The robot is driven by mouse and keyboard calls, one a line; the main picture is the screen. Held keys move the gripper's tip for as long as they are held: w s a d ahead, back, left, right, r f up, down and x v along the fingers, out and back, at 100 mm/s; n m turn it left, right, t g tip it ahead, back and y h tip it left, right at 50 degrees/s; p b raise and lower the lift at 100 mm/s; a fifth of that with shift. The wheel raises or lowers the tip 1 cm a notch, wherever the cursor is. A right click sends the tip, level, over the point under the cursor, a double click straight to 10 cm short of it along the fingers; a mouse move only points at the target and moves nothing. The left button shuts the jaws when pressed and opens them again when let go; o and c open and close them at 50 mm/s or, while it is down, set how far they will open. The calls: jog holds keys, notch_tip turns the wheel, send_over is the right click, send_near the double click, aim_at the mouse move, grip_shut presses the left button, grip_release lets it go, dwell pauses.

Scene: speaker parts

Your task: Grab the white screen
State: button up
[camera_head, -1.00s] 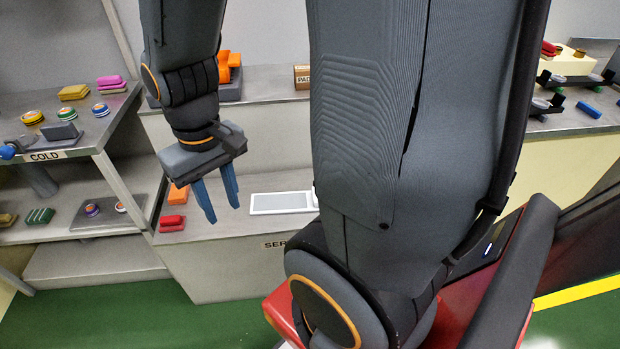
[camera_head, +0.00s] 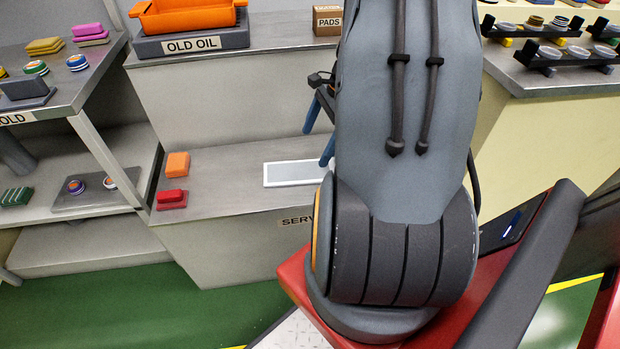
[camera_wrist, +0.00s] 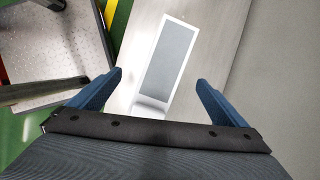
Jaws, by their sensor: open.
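The white screen (camera_head: 296,172) is a flat white frame with a grey panel, lying on the lower shelf of the grey service counter in the head view. My arm hides its right end there. In the wrist view the white screen (camera_wrist: 168,62) lies ahead of my gripper (camera_wrist: 160,82), lengthwise between the lines of the two blue fingers. Its near end has a white block-like part. My gripper is open and empty, above the shelf and apart from the screen. In the head view my gripper (camera_head: 318,132) is mostly hidden behind my arm.
An orange block (camera_head: 177,164) and a red block (camera_head: 172,198) sit left of the screen on the same shelf. An orange tray (camera_head: 190,15) marked OLD OIL and a PADS box (camera_head: 327,20) stand on the upper level. The shelf between the blocks and screen is clear.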

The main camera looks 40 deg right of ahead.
aim_at(313, 170)
jog(key=d+f, duration=0.1)
jog(key=d+f+m, duration=0.2)
jog(key=shift+s+d+t+b, duration=0.25)
jog(key=shift+t+b, duration=0.05)
jog(key=shift+b, duration=0.1)
jog(key=shift+d+f+m, duration=0.15)
jog(key=shift+f+m, duration=0.25)
jog(key=x, duration=0.2)
jog(key=b+x, duration=0.1)
jog(key=x, duration=0.4)
jog(key=shift+s+a+f+b, duration=0.1)
jog(key=shift+a+b, duration=0.25)
jog(key=shift+a, duration=0.1)
jog(key=c, duration=1.2)
